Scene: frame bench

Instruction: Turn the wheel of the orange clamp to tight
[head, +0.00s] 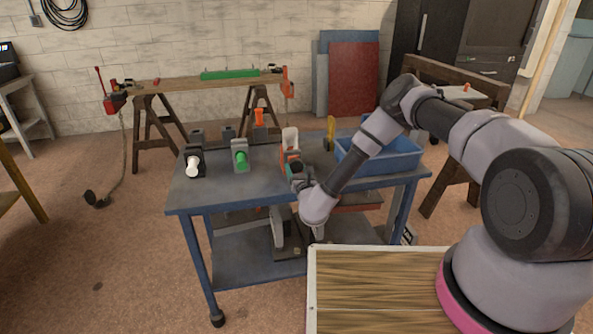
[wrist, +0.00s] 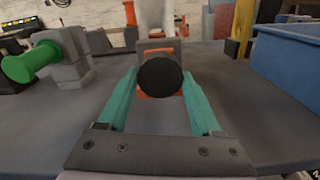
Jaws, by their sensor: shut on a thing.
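The orange clamp (head: 286,157) stands on the blue bench, with my gripper (head: 297,176) in front of it. In the wrist view, the clamp's dark round wheel (wrist: 160,76) faces me between the two teal fingers of my gripper (wrist: 160,74). The fingers are shut on the wheel from its left and right sides. Orange parts of the clamp (wrist: 143,94) show around the wheel's edge. The wheel hides most of the clamp body behind it. I cannot tell how tight the wheel is.
A green-handled clamp (head: 240,156) and a white-handled clamp (head: 193,163) stand to the left on the bench (head: 215,196). A blue bin (head: 385,161) stands to the right, with a yellow-handled tool (head: 330,132) beside it. An orange upright piece (head: 259,117) is behind. Bare bench top separates the clamps.

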